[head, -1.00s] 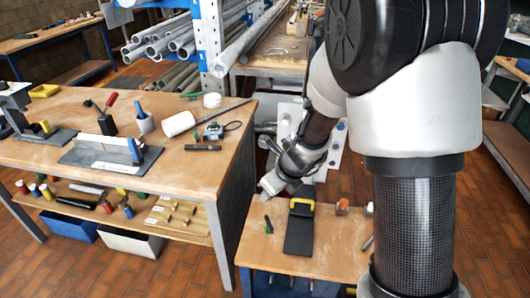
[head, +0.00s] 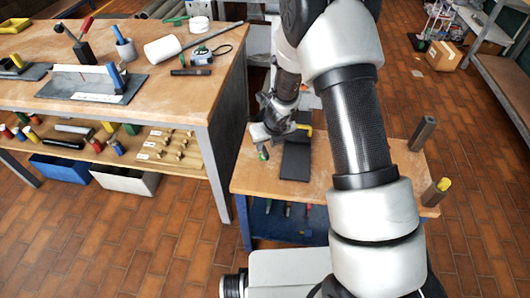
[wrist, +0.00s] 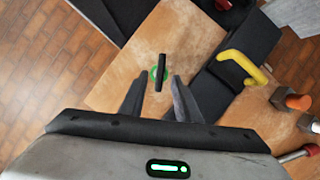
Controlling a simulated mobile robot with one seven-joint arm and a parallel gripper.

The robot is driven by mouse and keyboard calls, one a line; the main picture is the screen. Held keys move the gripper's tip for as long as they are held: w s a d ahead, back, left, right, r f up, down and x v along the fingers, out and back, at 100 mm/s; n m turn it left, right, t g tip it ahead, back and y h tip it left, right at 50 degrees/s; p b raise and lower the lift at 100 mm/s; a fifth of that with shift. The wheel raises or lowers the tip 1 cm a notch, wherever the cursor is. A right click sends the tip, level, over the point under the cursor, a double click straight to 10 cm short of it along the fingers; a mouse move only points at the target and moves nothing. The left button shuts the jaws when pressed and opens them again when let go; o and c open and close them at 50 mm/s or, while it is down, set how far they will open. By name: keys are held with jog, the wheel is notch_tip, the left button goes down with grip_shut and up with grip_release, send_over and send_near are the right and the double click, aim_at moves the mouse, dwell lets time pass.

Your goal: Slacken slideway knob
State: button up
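A small black bar with a green ring at its base (wrist: 160,68) stands on the small wooden bench; I cannot tell for sure that it is the slideway knob. In the head view its green part (head: 263,153) shows just below my gripper (head: 268,134). In the wrist view my gripper (wrist: 160,78) is open, its two dark fingers on either side of the bar with gaps to both. I cannot tell how far above it the fingertips are. A dark block (head: 296,161) with a yellow handle (wrist: 243,67) lies to the right of the bar.
The small bench (head: 258,181) also holds upright posts (head: 424,133) at its right; an orange-topped piece (wrist: 298,102) shows in the wrist view. A larger workbench (head: 190,100) with tools stands close on the left. Open brick floor lies right.

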aim_at(265, 148)
jog(key=shift+b+x, duration=0.45)
jog(key=shift+x, duration=1.5)
grip_shut()
jog(key=shift+n, duration=0.4)
